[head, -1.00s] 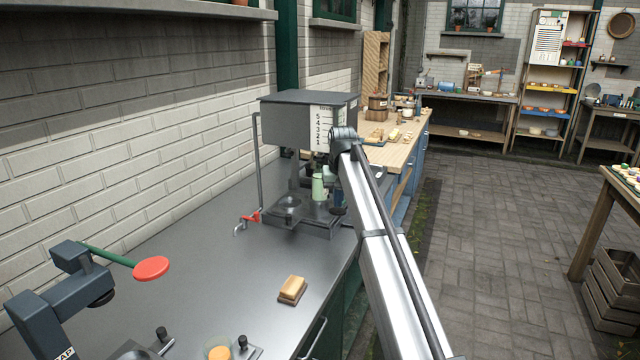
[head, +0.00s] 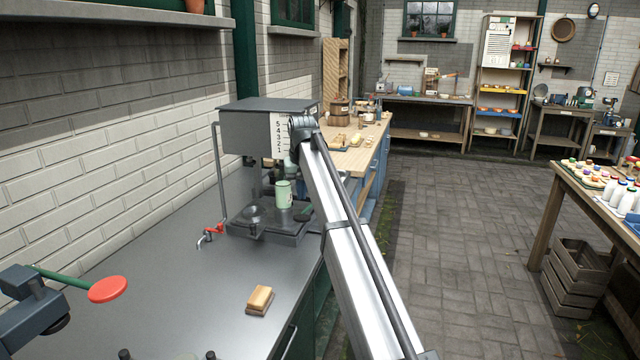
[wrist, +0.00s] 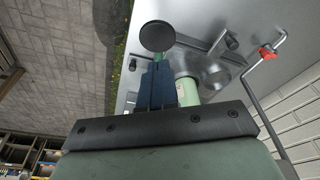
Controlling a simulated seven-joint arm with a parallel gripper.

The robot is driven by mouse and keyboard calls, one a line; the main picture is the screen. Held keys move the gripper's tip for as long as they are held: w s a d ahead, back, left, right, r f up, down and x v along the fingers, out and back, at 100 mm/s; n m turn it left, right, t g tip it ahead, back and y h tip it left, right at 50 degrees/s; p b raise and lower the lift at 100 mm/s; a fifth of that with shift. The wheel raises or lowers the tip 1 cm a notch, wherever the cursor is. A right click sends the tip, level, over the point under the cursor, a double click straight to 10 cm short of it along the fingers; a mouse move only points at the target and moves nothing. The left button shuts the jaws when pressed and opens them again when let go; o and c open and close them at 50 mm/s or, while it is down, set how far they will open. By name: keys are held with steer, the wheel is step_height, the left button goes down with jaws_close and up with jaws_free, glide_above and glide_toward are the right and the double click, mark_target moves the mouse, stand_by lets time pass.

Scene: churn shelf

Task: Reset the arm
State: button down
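My arm reaches forward over the dark counter (head: 190,290) in the head view. Its elbow is in front of the grey dispensing machine (head: 250,128). My gripper is mostly hidden behind the arm in the head view. In the wrist view, dark blue finger-like parts (wrist: 157,88) lie close together, and I cannot tell whether there is a gap between them. A pale green cup (head: 284,194) stands upright on the machine's base, left of the arm. It also shows in the wrist view (wrist: 187,91), just right of the blue parts; I cannot tell whether they touch.
A small wooden block-like item (head: 260,299) lies on the counter's front part. A red-knobbed tap (head: 214,230) is by the machine. A lever with a red disc (head: 108,289) is at the left. A wooden bench (head: 352,160) stands behind. The paved floor at right is open.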

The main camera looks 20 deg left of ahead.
steer(key=shift+f, duration=0.1)
steer(key=s+d+f+m, duration=0.2)
steer(key=d+f, duration=1.7)
steer(key=f, duration=0.3)
steer(key=s+d+f+m+g+h, duration=0.1)
steer(key=s+d+f, duration=0.5)
steer(key=d+f, duration=0.35)
steer(key=s+d+f+m, duration=0.1)
steer(key=s+d+f, duration=0.5)
steer(key=d+f, duration=0.3)
steer(key=s+d+f+m+g, duration=0.1)
steer(key=s+d+f, duration=0.3)
steer(key=s+d, duration=0.3)
steer(key=s+d+f+m, duration=0.1)
steer(key=s+d+f, duration=0.4)
steer(key=s, duration=0.4)
steer(key=s+f+g, duration=0.3)
steer(key=s+f, duration=0.7)
steer(key=s, duration=0.4)
steer(key=s+f+g, duration=0.3)
steer(key=s+f, duration=0.6)
steer(key=s, duration=0.5)
steer(key=shift+s+d+f+g, duration=0.2)
steer(key=shift+s+f+g, duration=0.05)
steer(key=shift+f+g, duration=0.15)
